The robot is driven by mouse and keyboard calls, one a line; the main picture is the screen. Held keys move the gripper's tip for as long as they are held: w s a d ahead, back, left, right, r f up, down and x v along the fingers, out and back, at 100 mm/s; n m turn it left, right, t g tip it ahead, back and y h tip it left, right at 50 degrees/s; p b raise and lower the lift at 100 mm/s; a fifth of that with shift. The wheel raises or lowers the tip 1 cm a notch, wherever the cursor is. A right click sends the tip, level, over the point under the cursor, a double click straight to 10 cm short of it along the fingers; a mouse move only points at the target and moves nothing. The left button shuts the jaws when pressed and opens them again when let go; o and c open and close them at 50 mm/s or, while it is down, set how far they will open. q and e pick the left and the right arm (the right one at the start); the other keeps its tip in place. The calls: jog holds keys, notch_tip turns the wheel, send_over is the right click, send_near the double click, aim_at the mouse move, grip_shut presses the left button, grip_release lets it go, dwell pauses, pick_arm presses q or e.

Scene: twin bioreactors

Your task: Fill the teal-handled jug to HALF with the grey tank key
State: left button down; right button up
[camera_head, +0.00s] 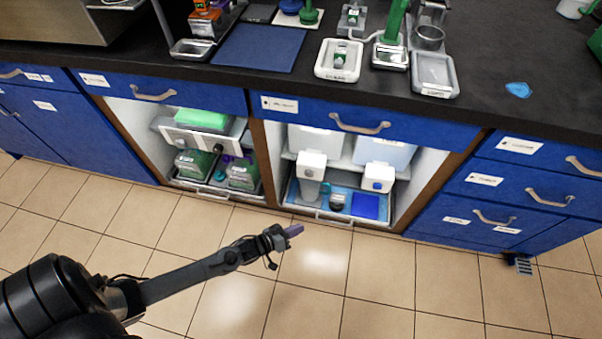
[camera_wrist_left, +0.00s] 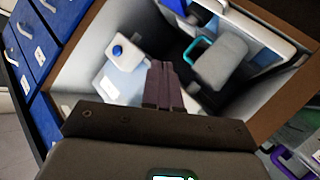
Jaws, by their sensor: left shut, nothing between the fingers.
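The teal-handled jug shows in the left wrist view as a greyish body (camera_wrist_left: 222,58) with a teal handle, inside the cabinet bay beyond my fingertips. A white dispenser head with a blue button (camera_head: 378,177) is on the right. My left gripper (camera_head: 293,230) is shut and empty, in front of the bay, apart from everything. It also shows in the wrist view (camera_wrist_left: 160,85).
White translucent tanks (camera_head: 386,152) sit on the shelf. The left bay (camera_head: 215,175) holds green boxes with purple handles. Brown cabinet walls bound the bays; the tiled floor (camera_head: 370,280) in front is clear.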

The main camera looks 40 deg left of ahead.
aim_at(309, 174)
pick_arm(q)
jog(key=w+a+r+b, duration=0.2)
jog(key=w+a, duration=0.2)
jog(key=w, duration=0.2)
jog(key=w+a+r+b, duration=0.1)
jog(key=w+a+r, duration=0.2)
jog(key=w, duration=0.4)
jog(key=shift+a+r+m+b, duration=0.3)
jog(key=shift+a+m+b, duration=0.05)
jog(key=shift+a+m, duration=0.1)
pick_arm(e)
jog(key=shift+a+f, duration=0.1)
jog(key=shift+f, duration=1.05)
pick_arm(q)
jog(key=shift+s, duration=0.1)
dwell(0.7)
jog(key=shift+w+a, duration=0.1)
jog(key=shift+w, duration=0.1)
jog(key=shift+w, duration=0.2)
pick_arm(e)
jog(key=shift+w, duration=0.1)
